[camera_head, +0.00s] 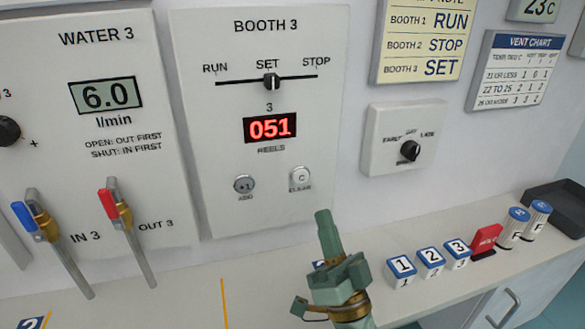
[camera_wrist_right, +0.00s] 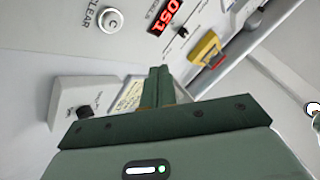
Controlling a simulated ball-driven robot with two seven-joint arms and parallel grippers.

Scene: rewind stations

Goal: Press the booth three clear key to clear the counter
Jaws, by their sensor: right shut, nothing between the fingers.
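The booth 3 panel (camera_head: 206,100) is on the wall in the head view, with its slider knob (camera_head: 271,81) at SET. Its red counter display (camera_head: 270,127) reads 051. The pale round clear key (camera_head: 300,178), marked C, is at the panel's lower right, beside the grey +1 add key (camera_head: 244,184). My right gripper (camera_head: 325,220) is shut and empty, below and a little right of the clear key, apart from it. In the right wrist view the clear key (camera_wrist_right: 110,20) is up and left of the shut fingertips (camera_wrist_right: 158,72). My left gripper is not in view.
Left of it, the water 3 panel (camera_head: 150,75) has a blue lever (camera_head: 23,216) and a red lever (camera_head: 108,204). A small dial box (camera_head: 385,125) is on the wall at right. Numbered blocks (camera_head: 430,260), a red block (camera_head: 486,241) and a dark tray (camera_head: 560,205) are on the counter.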

